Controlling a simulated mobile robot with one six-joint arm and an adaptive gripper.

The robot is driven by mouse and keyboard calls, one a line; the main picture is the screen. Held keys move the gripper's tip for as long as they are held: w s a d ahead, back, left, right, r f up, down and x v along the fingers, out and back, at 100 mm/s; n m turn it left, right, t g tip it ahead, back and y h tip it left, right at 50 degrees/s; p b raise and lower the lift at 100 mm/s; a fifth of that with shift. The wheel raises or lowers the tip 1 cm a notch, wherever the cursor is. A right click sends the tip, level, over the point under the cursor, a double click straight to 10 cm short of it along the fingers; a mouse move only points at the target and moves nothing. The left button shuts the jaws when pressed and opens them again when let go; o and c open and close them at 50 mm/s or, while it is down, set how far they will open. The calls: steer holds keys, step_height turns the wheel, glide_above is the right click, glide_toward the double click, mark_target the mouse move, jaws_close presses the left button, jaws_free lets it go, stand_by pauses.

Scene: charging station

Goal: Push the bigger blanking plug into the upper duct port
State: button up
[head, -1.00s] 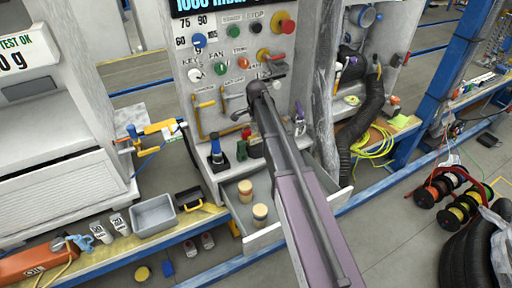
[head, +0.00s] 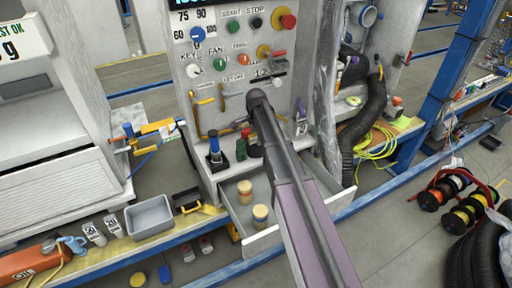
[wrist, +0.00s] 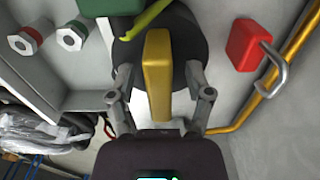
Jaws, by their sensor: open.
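My gripper (wrist: 160,82) is open in the wrist view, with its fingers on either side of a yellow bar-like part (wrist: 157,60). I cannot tell whether they touch it. A dark round part shows behind the bar. In the head view my arm reaches to the grey control panel (head: 222,75) and hides the gripper's fingertips. Two round cream-topped pieces (head: 245,187) (head: 260,212) stand in the open drawer; I cannot tell whether they are the blanking plugs. Two pale round fittings, one red-ringed (wrist: 30,40) and one green-ringed (wrist: 72,37), show in the wrist view. I cannot make out the upper duct port.
A red padlock (wrist: 248,45) and a yellow pipe (wrist: 285,65) lie at the right of the wrist view. The open drawer (head: 232,207) juts out below the panel. A black corrugated hose (head: 370,110) hangs at the right. A grey bin (head: 150,216) stands at the left.

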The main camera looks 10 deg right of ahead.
steer(key=shift+c, duration=0.2)
jaws_close()
steer(key=shift+r, duration=0.15)
stand_by(0.4)
step_height(320, 180, up, 18)
steer(key=p, duration=1.8)
steer(key=shift+s, duration=0.1)
stand_by(0.8)
